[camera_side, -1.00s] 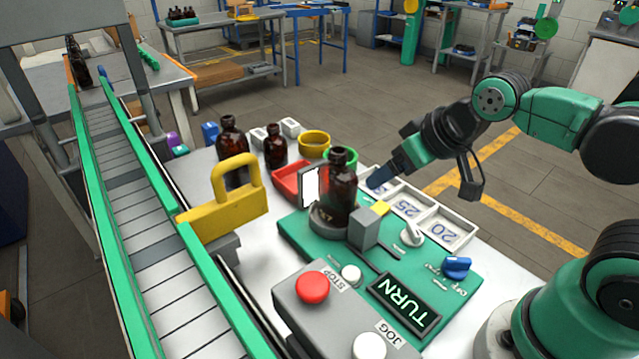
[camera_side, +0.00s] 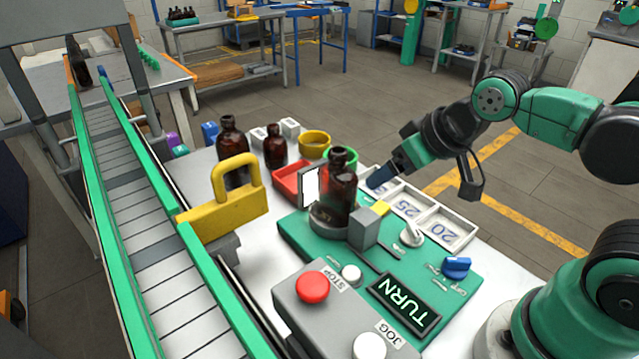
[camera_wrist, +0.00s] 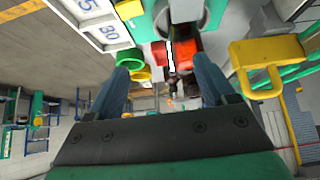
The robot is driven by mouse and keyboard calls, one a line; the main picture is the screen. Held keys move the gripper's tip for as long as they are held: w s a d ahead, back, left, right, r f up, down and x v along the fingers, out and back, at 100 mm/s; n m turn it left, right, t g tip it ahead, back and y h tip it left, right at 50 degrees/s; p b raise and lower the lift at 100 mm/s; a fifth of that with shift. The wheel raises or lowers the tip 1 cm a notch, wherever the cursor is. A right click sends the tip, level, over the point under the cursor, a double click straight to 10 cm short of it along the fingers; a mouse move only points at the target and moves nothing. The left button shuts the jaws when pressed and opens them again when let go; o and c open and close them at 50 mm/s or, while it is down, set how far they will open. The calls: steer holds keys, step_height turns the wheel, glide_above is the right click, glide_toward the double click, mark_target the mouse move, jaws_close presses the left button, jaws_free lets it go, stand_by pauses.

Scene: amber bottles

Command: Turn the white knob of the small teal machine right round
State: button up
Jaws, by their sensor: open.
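The small teal machine (camera_side: 300,232) sits on the white table. Its white knob (camera_side: 412,235) is on its top right part, beside the white sorting tray. A brown bottle (camera_side: 341,193) stands on the machine's round holder, next to a grey block with a yellow top. My gripper (camera_side: 379,179) is above the tray's far end, behind the knob and apart from it. In the wrist view its two fingers (camera_wrist: 160,86) are spread with nothing held between them. I cannot make out the knob in the wrist view.
The white tray (camera_side: 466,235) has numbered compartments. A blue knob (camera_side: 457,267) and a TURN display (camera_side: 404,303) are in front. A grey box carries a red STOP button (camera_side: 312,287). A yellow bracket (camera_side: 226,205) and a conveyor (camera_side: 133,215) are at left. More bottles stand behind.

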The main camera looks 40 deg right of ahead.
steer(key=shift+o, duration=0.4)
steer(key=n+g, duration=0.6)
steer(key=n, duration=0.4)
glide_above(414, 228)
steer(key=f, duration=0.4)
steer(key=shift+w+a+f, duration=0.1)
steer(key=shift+w+a, duration=0.05)
steer(key=shift+w, duration=0.15)
steer(key=shift+s+f+n+g, duration=0.3)
steer(key=shift+n+g, duration=0.3)
steer(key=shift+n, duration=0.4)
steer(key=shift+f, duration=2.75)
jaws_close()
